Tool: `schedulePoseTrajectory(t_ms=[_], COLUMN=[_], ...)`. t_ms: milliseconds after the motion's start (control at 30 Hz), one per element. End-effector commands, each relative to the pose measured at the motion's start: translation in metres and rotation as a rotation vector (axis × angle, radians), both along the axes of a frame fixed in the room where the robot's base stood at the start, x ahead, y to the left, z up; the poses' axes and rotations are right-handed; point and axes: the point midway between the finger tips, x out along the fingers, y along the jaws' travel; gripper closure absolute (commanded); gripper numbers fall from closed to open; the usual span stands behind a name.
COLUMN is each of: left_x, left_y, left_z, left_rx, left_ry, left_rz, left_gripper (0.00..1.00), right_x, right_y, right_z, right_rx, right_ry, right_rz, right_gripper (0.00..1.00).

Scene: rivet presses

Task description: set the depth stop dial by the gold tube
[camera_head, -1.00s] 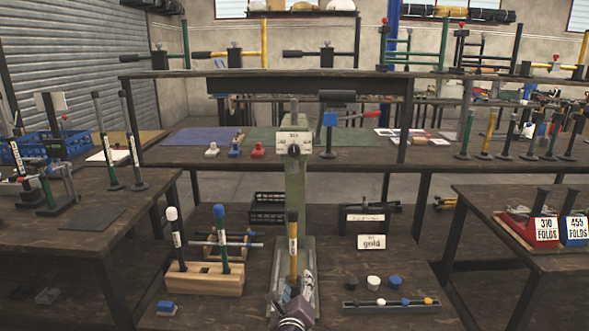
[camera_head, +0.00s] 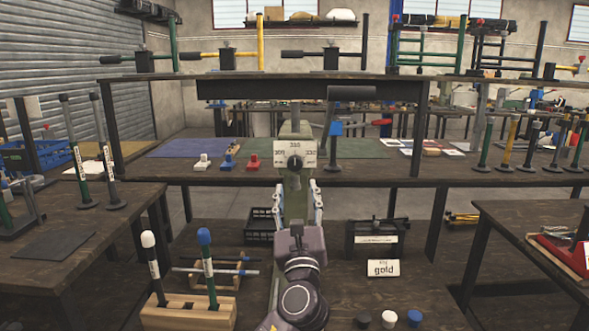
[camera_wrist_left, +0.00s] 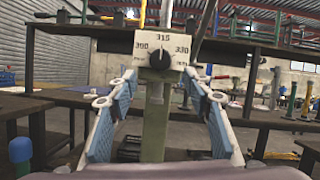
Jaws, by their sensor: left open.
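The depth stop dial is a black knob (camera_head: 295,162) on a white plate (camera_head: 310,151) atop a green press post (camera_head: 295,205). In the left wrist view the plate reads 300, 315 and 330 around the knob (camera_wrist_left: 160,60). My left gripper (camera_head: 298,196) is open and empty, just below the plate in the head view. Its blue-grey fingers (camera_wrist_left: 158,108) show either side of the post in the left wrist view. No gold tube shows at this press now; my arm covers its lower part. My right gripper is not in view.
A wooden rack (camera_head: 188,312) with white-capped and blue-capped tubes stands at lower left. A card (camera_head: 383,268) stands at right, with black and white caps in front. A black lever (camera_head: 350,92) rises right of the dial. White, blue and red small blocks (camera_head: 228,161) sit left.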

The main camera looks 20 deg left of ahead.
Motion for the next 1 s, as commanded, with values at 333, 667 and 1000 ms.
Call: schedulePoseTrajectory(t_ms=[333, 667, 1000], left_x=[0.043, 0.067, 0.067], left_y=[0.016, 0.024, 0.024], left_z=[0.018, 0.028, 0.028], left_rx=[0.0, -0.001, -0.001], left_ry=[0.0, 0.002, 0.002], left_rz=[0.001, 0.001, -0.001], left_gripper=[0.54, 0.54, 0.66], right_x=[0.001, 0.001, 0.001], right_y=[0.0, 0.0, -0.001], right_z=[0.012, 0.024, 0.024], right_rx=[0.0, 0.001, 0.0], right_ry=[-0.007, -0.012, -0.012], right_rz=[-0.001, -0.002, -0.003], right_gripper=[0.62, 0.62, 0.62])
